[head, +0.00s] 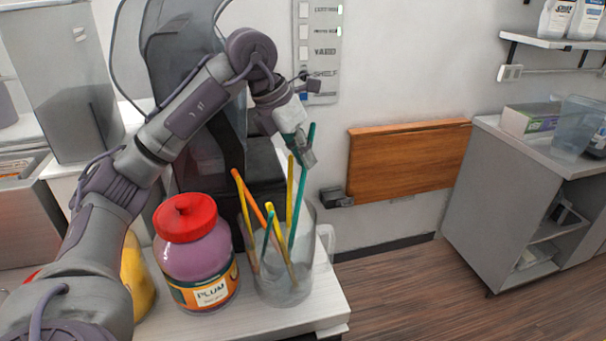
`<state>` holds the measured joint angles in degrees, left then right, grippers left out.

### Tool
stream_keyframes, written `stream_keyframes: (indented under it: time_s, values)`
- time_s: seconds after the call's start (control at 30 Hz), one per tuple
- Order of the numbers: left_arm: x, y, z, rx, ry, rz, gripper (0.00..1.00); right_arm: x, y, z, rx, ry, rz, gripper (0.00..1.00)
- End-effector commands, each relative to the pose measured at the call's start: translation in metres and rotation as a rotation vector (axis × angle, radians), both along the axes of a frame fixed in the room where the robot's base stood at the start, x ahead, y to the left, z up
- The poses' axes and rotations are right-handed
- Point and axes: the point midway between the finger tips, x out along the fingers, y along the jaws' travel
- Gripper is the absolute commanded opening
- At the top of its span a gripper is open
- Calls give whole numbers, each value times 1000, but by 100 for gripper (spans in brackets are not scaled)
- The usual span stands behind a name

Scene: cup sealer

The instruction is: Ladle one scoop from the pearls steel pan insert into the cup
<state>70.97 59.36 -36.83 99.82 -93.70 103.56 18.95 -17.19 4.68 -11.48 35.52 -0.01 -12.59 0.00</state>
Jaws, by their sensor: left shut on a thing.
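My left gripper (304,157) is above the clear pitcher (290,292) on the white counter, pointing down. It is shut on the upper part of a long teal straw (300,192), whose top sticks out above the fingers. The straw's lower end is still inside the pitcher, among yellow, orange and teal straws. The pearls pan insert, a ladle and the cup cannot be made out in this view. My right gripper is not in view.
A plum jar (196,262) with a red lid stands left of the pitcher, and a yellow container (137,275) is partly hidden behind my arm. A wooden wall panel (405,160) and a grey cabinet (490,190) are to the right. Open floor lies between.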

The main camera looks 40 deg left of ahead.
Motion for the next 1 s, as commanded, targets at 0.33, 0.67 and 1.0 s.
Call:
stream_keyframes:
  time_s: [0.33,0.67,1.0]
  values:
    - [0,0,34,0,0,0,0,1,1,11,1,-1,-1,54]
    - [0,0,83,-1,0,0,0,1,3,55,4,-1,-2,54]
    - [0,0,130,-1,0,0,0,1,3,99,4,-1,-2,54]
